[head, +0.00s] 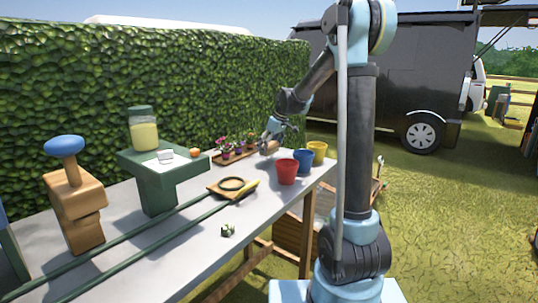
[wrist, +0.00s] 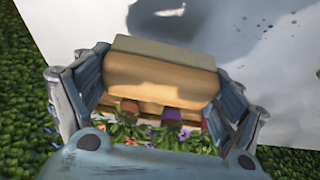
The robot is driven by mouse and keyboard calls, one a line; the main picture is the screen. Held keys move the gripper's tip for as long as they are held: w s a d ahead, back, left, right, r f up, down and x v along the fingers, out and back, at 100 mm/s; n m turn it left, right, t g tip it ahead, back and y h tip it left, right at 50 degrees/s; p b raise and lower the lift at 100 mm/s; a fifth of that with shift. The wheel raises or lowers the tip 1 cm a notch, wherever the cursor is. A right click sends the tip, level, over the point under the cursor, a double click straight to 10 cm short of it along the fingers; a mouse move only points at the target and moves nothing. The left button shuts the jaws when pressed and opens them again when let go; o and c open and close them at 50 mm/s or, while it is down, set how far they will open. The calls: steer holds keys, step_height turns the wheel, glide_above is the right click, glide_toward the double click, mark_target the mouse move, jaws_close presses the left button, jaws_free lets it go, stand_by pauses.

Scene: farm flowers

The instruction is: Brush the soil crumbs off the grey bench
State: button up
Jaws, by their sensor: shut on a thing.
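My gripper (head: 273,135) is at the far end of the grey bench (head: 185,258), near the hedge. It is shut on a wooden brush (head: 268,146). In the wrist view the brush (wrist: 162,78) lies across between the two fingers, a tan block with a grey-green strip along its upper edge. Soil crumbs (wrist: 266,26) show as small dark specks on the pale bench top (wrist: 285,95), up and to the right of the brush. I cannot make the crumbs out in the head view. I cannot tell whether the brush touches the bench.
A tray of potted flowers (head: 228,151) is left of my gripper. Red (head: 287,171), blue (head: 303,161) and yellow (head: 318,152) pots stand to its right. A green stand (head: 160,190) with a jar, a wooden tray (head: 222,189) and a wooden block figure (head: 77,210) are nearer. The hedge (head: 170,75) runs behind.

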steer(key=shift+r, duration=2.3)
steer(key=shift+s+a, duration=0.1)
